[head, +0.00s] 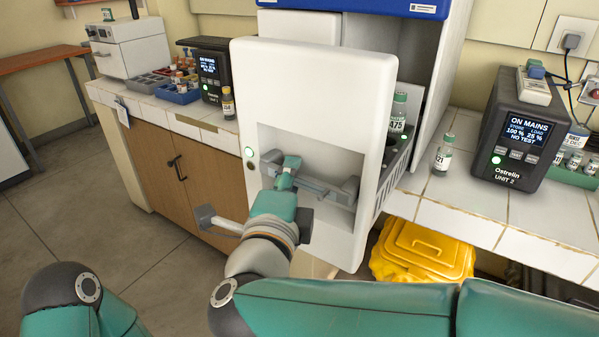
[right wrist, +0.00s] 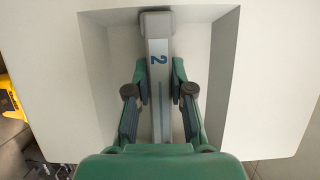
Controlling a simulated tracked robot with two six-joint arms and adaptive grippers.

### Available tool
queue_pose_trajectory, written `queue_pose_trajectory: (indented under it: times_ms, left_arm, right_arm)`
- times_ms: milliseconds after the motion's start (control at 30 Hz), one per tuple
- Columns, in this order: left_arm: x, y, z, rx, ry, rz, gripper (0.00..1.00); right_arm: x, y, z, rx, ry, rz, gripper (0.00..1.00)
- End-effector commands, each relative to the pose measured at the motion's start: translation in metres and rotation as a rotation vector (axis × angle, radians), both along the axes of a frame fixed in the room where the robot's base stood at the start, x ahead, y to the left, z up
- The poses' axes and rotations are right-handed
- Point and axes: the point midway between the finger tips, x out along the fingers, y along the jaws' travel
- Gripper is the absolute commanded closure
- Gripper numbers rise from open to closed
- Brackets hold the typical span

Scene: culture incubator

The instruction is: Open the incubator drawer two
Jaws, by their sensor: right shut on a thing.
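The white front of drawer two (head: 315,85) stands out from the incubator (head: 415,40), so the drawer is partly open. Its slotted grey side (head: 398,172) shows behind the front. A grey handle (head: 338,192) crosses the recess in the front; in the right wrist view the handle (right wrist: 158,60) bears a blue "2". My right gripper (head: 288,172) is shut on the handle, with one finger on each side of it in the right wrist view (right wrist: 160,100). My left gripper is out of view; only part of that arm shows at lower left.
A capped bottle (head: 398,112) stands in the drawer. On the right counter are another bottle (head: 443,155) and a black power unit (head: 525,125). A yellow bin (head: 425,250) stands below, right of the drawer front. Wooden cupboards (head: 185,180) are at left; open floor lies before them.

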Motion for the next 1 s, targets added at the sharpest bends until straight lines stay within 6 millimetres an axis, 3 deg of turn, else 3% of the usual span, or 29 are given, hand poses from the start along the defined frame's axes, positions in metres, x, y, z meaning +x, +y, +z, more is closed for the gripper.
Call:
queue_pose_trajectory:
  times_ms: [400, 433, 567, 1000]
  left_arm:
    - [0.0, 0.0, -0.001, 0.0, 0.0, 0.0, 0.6]
    - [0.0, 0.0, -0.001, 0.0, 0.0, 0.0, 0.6]
    - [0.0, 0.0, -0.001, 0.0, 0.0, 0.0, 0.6]
    - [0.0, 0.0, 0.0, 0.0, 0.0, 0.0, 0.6]
  right_arm:
    - [-0.001, 0.001, -0.005, -0.004, 0.012, 0.001, 1.0]
    - [-0.001, 0.001, -0.005, -0.004, 0.012, 0.001, 0.74]
    - [-0.001, 0.0, -0.004, -0.003, 0.01, 0.0, 0.52]
    - [-0.001, -0.001, 0.008, 0.002, 0.002, -0.005, 0.52]
